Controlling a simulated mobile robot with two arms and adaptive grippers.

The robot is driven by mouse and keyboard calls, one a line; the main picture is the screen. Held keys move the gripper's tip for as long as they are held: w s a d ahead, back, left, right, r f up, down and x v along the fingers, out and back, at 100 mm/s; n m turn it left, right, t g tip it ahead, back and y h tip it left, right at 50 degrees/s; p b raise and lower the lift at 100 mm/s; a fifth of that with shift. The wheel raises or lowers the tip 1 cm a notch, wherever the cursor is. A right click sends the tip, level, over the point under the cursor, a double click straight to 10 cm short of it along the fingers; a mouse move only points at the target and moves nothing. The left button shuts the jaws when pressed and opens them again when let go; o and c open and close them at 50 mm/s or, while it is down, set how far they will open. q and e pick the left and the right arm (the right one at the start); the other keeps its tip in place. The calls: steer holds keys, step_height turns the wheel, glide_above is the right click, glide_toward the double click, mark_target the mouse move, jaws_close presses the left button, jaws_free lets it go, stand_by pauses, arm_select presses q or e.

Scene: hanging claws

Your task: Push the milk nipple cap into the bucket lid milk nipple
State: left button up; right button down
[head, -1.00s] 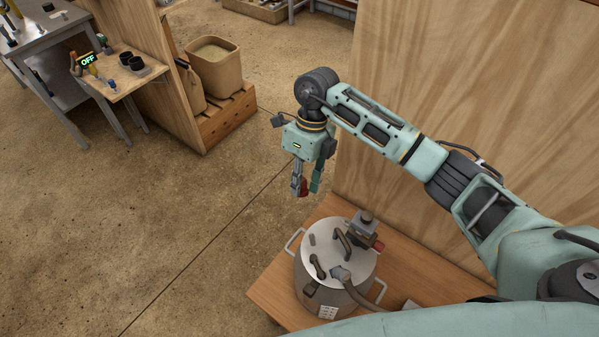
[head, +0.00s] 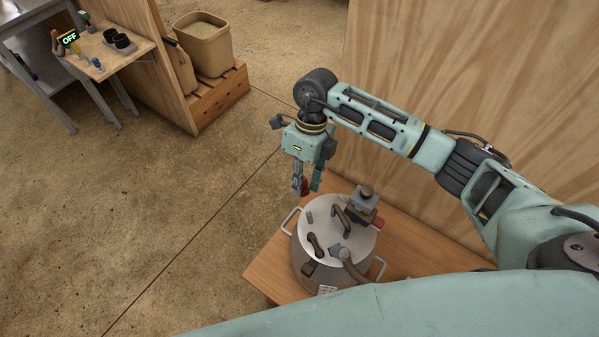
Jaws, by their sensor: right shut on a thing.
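The steel milk bucket stands on a wooden bench, its round lid (head: 322,243) facing up with several dark and grey fittings, including a grey nipple piece (head: 338,251) joined to a hose. I cannot tell for certain which fitting is the lid's milk nipple. My right gripper (head: 307,184) hangs pointing down, just beyond and left of the lid in the picture. It is shut on a small dark red piece, likely the milk nipple cap (head: 305,189), mostly hidden by the fingers. My left gripper is not in view.
The wooden bench (head: 410,247) stands against a plywood wall (head: 470,70). A block with a red end (head: 366,212) rises from the lid's right side. The bucket's side handles (head: 290,219) stick out. Open floor lies left; a small table (head: 105,55) and a tan bin (head: 203,45) stand beyond.

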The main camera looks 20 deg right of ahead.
mark_target(307, 212)
steer(key=shift+s+d+f+b, duration=0.1)
steer(key=shift+s+f+b, duration=0.4)
steer(key=shift+f, duration=0.45)
steer(key=shift+s+d+f+b, duration=0.1)
steer(key=shift+s+f+b, duration=0.4)
steer(key=shift+f, duration=0.45)
steer(key=shift+s, duration=0.1)
steer(key=shift+s+f+b, duration=0.1)
steer(key=shift+f+b, duration=0.05)
steer(key=shift+b, duration=0.2)
steer(key=shift+s+d+f+b, duration=0.1)
steer(key=shift+s+f+b, duration=0.35)
steer(key=shift+f, duration=0.3)
steer(key=shift+s+f+b, duration=0.3)
steer(key=shift+f+b, duration=0.2)
steer(key=shift+f, duration=0.2)
steer(key=c, duration=1.5)
jaws_free()
steer(key=shift+o, duration=0.2)
